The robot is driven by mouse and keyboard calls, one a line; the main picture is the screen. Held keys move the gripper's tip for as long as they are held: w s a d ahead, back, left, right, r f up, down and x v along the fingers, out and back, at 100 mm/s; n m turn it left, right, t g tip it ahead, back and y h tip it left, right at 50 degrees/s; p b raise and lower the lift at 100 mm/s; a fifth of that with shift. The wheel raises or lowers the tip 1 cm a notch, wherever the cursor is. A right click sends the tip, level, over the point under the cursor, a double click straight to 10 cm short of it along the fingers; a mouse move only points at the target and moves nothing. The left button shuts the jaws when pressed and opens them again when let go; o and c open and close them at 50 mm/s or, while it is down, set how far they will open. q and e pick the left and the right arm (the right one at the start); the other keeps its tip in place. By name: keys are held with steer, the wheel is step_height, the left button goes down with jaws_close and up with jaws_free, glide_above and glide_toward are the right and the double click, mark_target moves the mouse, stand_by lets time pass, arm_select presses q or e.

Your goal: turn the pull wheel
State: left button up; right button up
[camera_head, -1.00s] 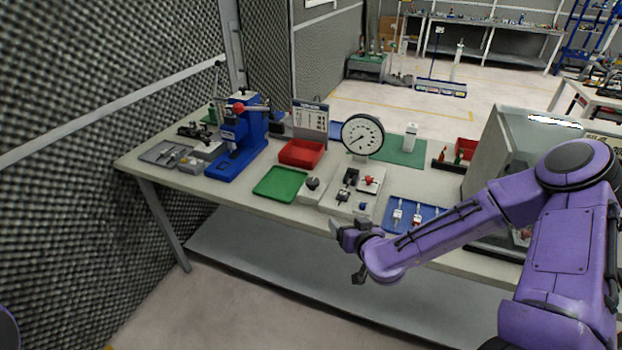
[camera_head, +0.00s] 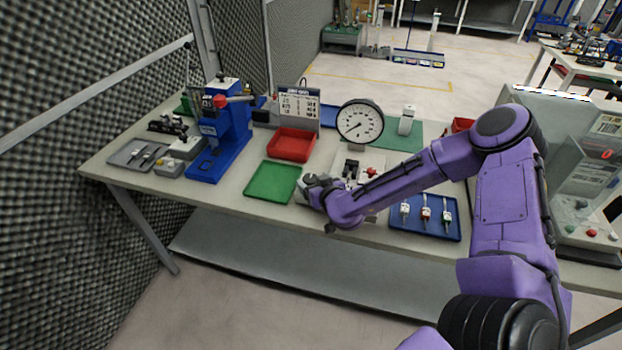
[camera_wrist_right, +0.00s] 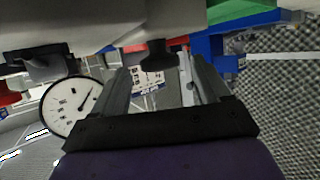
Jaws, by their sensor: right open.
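The pull wheel is a small dark knob (camera_wrist_right: 156,56) on a light grey block (camera_wrist_right: 185,14) in the right wrist view, which appears upside down. My right gripper (camera_wrist_right: 160,62) is open, with one finger on each side of the knob. A gap shows between the knob and each finger, so it is not clamped. In the head view my right gripper (camera_head: 308,188) is at the bench's front edge, over the grey block, and hides most of the knob. The dial gauge (camera_head: 360,122) stands behind it, also seen in the wrist view (camera_wrist_right: 71,107). My left gripper is out of view.
A green tray (camera_head: 272,181) lies just left of my gripper, with a red bin (camera_head: 291,145) behind it. A blue press (camera_head: 226,135) stands further left. A blue tray (camera_head: 425,228) with small parts lies to the right, below my forearm.

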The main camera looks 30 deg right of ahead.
mark_target(312, 180)
steer(key=x, duration=0.4)
steer(key=shift+f, duration=0.1)
steer(key=shift+s, duration=0.25)
steer(key=shift+c, duration=0.2)
steer(key=shift+w, duration=0.1)
steer(key=c, duration=0.9)
